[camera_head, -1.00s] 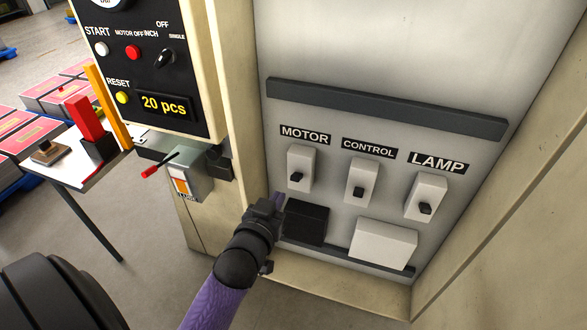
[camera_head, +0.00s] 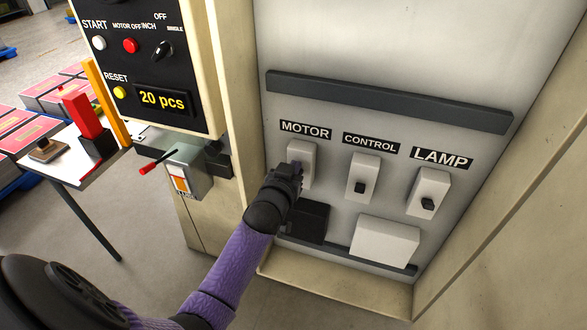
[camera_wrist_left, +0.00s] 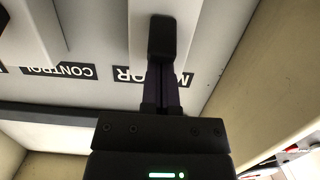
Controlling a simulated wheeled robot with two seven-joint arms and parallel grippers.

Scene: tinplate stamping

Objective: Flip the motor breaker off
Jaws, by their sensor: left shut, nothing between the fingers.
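The motor breaker (camera_head: 304,156) is a white block under the MOTOR label in the head view. My left gripper (camera_head: 296,168) is in front of its lower part and hides its black toggle there. In the left wrist view the black toggle (camera_wrist_left: 162,36) stands right at the tips of my left gripper (camera_wrist_left: 161,62), on the white breaker body (camera_wrist_left: 182,12). The fingers are shut with nothing between them. They look very close to the toggle; I cannot tell whether they touch. My right gripper is not in view.
The control breaker (camera_head: 362,177) and lamp breaker (camera_head: 428,193) stand to the right, toggles down. A black box (camera_head: 310,222) and a white box (camera_head: 385,243) sit below. The cabinet's side wall (camera_head: 510,190) bounds the right. A control panel (camera_head: 140,65) is at left.

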